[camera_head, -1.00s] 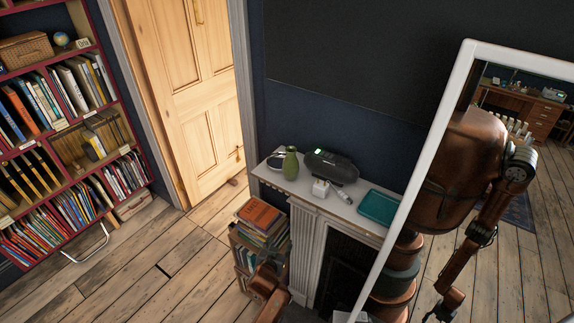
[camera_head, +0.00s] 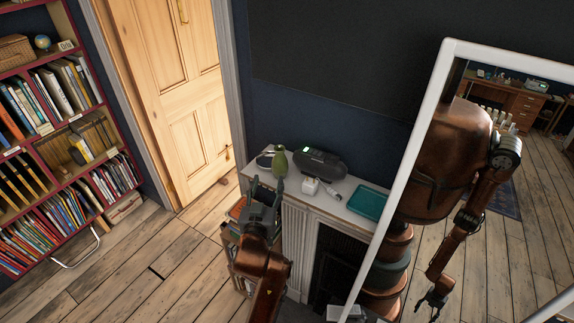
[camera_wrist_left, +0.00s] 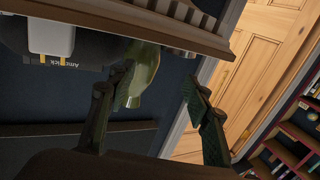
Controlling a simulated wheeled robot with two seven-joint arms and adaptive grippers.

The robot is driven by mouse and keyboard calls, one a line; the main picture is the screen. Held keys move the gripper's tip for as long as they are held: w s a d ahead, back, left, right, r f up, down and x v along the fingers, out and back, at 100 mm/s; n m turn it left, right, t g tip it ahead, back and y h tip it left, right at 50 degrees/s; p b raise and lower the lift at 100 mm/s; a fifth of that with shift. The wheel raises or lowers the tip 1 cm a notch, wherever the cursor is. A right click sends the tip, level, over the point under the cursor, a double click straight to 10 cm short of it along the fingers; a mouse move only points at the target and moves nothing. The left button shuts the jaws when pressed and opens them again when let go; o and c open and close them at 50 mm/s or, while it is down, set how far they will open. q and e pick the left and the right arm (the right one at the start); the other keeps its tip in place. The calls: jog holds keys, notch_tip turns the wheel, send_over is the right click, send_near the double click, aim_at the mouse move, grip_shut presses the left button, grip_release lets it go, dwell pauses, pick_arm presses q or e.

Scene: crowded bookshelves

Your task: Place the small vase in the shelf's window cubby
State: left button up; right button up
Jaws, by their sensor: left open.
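The small green vase (camera_head: 280,162) stands on the white mantel shelf (camera_head: 330,207) near its left end, beside a dark radio. My left gripper (camera_head: 266,186) is open and empty, in front of the mantel edge, with its fingertips near the vase's lower part. In the left wrist view the picture is turned over, and the vase (camera_wrist_left: 146,72) shows between the open fingers, closer to the left one. The red-edged bookshelf (camera_head: 126,125) stands at the left of the head view. I cannot tell which compartment is the window cubby. My right gripper is not directly in view.
A dark radio (camera_head: 320,162), a white charger-like block (camera_head: 309,187) and a teal tray (camera_head: 368,202) are on the mantel. A large white-framed mirror (camera_head: 413,150) stands at right, reflecting my body and an arm. The wooden floor (camera_head: 130,255) between bookshelf and fireplace is clear.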

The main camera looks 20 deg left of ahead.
aim_at(279, 169)
pick_arm(q)
jog(key=shift+w+d+r+m+t+h, duration=0.15)
jog(key=shift+w+d+r+m+h, duration=0.1)
jog(key=shift+w+d+r, duration=0.25)
jog(key=shift+w+d+r+m+t+h, duration=0.15)
jog(key=shift+w+d+r+m, duration=0.1)
jog(key=shift+d+r, duration=0.35)
jog(key=x, duration=0.4)
jog(key=p+x, duration=0.1)
jog(key=x, duration=0.2)
jog(key=shift+f, duration=0.35)
jog(key=c, duration=1)
jog(key=shift+r, duration=0.1)
jog(key=shift+c, duration=0.2)
